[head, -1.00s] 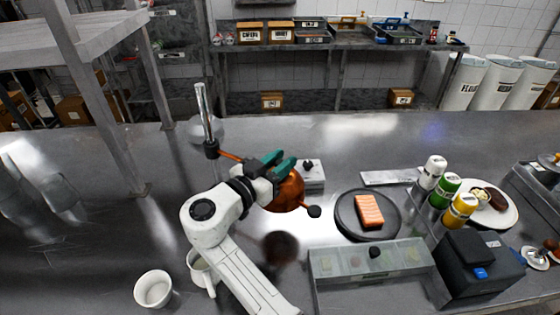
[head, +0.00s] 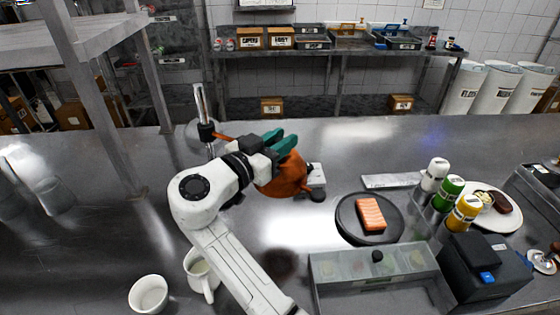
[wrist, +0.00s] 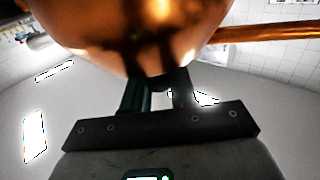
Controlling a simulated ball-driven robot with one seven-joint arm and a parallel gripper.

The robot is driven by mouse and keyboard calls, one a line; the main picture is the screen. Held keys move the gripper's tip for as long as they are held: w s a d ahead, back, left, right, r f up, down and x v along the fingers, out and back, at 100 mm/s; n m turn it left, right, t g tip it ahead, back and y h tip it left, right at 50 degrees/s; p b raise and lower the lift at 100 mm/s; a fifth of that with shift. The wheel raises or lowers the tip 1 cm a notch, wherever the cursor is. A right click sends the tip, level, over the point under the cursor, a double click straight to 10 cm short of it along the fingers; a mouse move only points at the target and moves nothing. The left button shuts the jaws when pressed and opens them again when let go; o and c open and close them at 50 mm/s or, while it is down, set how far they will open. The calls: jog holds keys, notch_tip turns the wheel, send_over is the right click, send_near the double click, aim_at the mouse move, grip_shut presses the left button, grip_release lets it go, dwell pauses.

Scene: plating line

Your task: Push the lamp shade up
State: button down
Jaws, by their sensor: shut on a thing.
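The copper lamp shade (head: 284,178) hangs over the steel counter on a thin orange arm from a chrome post (head: 199,103). A dark collar (head: 206,131) joins that arm to the post. A dark knob (head: 316,195) sticks out at the shade's right side. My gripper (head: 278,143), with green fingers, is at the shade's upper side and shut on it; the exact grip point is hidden. In the wrist view the shade (wrist: 130,35) fills the top, and my gripper's fingers (wrist: 157,93) reach to its edge.
A black plate (head: 349,226) with a salmon block (head: 369,213) lies right of the shade. Bottles (head: 447,191), a black box (head: 484,270) and a clear-lidded tray (head: 335,268) stand farther right and in front. A shelf post (head: 100,115) rises at left.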

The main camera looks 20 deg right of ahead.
jog(key=shift+r, duration=0.5)
jog(key=c, duration=1.2)
grip_release()
jog(key=shift+o, duration=1)
jog(key=shift+f, duration=0.1)
jog(key=shift+s+a+f, duration=0.15)
jog(key=shift+s+a, duration=0.05)
jog(key=shift+a, duration=0.3)
jog(key=b+v, duration=0.3)
jog(key=v, duration=0.6)
jog(key=shift+s+a, duration=0.2)
jog(key=shift+a, duration=0.15)
